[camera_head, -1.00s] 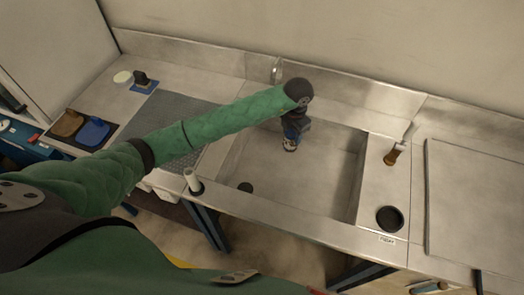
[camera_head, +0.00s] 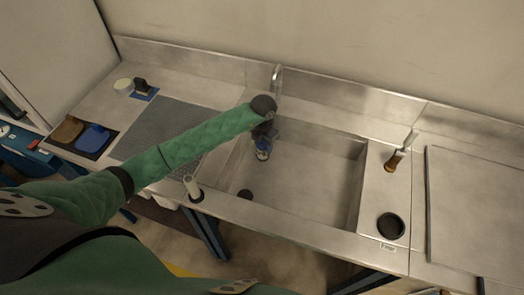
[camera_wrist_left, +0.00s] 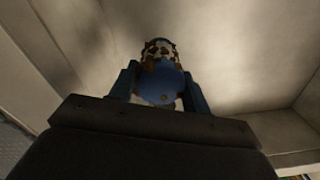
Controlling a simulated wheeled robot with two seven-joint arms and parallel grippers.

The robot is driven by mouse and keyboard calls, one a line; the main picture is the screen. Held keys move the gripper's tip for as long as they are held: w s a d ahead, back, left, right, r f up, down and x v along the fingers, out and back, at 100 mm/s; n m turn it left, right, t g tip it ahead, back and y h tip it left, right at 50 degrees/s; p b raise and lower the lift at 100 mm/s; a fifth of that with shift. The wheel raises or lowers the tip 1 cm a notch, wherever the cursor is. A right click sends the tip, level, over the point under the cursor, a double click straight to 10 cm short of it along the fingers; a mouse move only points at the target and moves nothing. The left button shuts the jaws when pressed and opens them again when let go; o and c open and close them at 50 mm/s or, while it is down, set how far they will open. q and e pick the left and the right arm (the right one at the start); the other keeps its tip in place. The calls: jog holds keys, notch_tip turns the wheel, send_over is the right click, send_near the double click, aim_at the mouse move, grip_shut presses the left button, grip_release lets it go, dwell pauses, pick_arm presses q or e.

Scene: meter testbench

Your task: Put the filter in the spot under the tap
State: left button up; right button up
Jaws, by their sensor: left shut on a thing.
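My left gripper (camera_head: 264,142) is shut on a small blue object with a pale, dark-patterned end, which seems to be the filter (camera_head: 262,154). The filter also shows between the two fingers in the left wrist view (camera_wrist_left: 160,80). The gripper points down and holds it over the left part of the sink (camera_head: 310,185). I cannot tell its exact height above the sink floor. The curved metal tap (camera_head: 277,80) stands at the sink's back edge, just behind my wrist. My right gripper is not in view.
A dark round drain (camera_head: 245,194) is at the sink's front left. A labelled black round hole (camera_head: 390,225) and an amber-based fitting (camera_head: 393,160) are to the right. A grey mat (camera_head: 165,125) lies left.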

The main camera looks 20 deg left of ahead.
aim_at(262, 156)
pick_arm(q)
jog(key=shift+a+f, duration=0.1)
jog(key=shift+a, duration=0.1)
jog(key=shift+f, duration=0.2)
notch_tip(262, 156, down, 2)
jog(key=shift+f+b, duration=0.1)
jog(key=shift+b, duration=0.45)
jog(key=shift+f, duration=0.7)
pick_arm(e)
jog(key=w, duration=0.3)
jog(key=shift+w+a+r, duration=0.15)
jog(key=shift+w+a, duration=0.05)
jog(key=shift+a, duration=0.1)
pick_arm(q)
jog(key=shift+b, duration=0.3)
